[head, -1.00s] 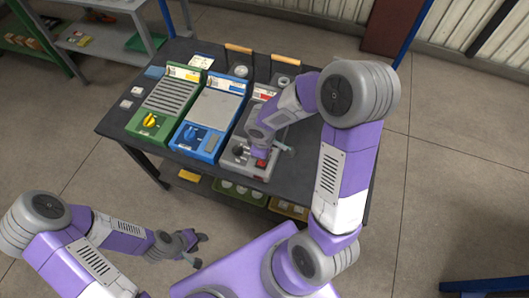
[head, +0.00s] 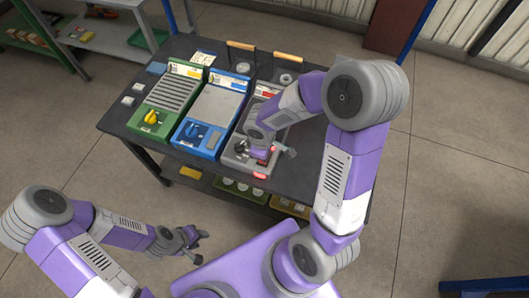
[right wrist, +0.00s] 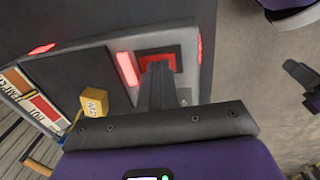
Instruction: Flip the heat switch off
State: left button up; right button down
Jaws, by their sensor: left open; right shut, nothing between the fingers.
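The grey furnace unit (head: 234,152) stands at the right of the row on the dark table, mostly under my right arm. In the right wrist view its front panel shows a red switch (right wrist: 160,60) in a grey surround. My right gripper (right wrist: 158,68) is shut and empty, its fingertips over the red switch; they hide part of it, so I cannot tell its position. Red lamps glow on the unit, one beside the switch (right wrist: 127,68) and one at the front edge (head: 260,176). My left gripper (head: 190,241) is open and empty, in front of the table.
A blue unit (head: 217,103) and a green unit (head: 173,93) stand left of the grey one on the table (head: 118,119). Bins (head: 237,188) sit on the shelf below.

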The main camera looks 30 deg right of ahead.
notch_tip(320, 180, up, 13)
jog(key=s+a+p, duration=0.1)
jog(key=p, duration=0.4)
jog(key=shift+a+p, duration=0.15)
jog(key=shift+p, duration=0.15)
jog(key=w+d+n+g+y, duration=0.1)
jog(key=n, duration=0.5)
jog(key=w+d+n+y, duration=0.1)
jog(key=d+n, duration=0.1)
jog(key=n, duration=0.4)
jog(key=w+d+n+g+y, duration=0.1)
jog(key=w+n, duration=0.1)
jog(key=n, duration=0.4)
jog(key=shift+d+r+g, duration=0.2)
jog(key=shift+r+g, duration=0.05)
jog(key=shift+g, duration=0.05)
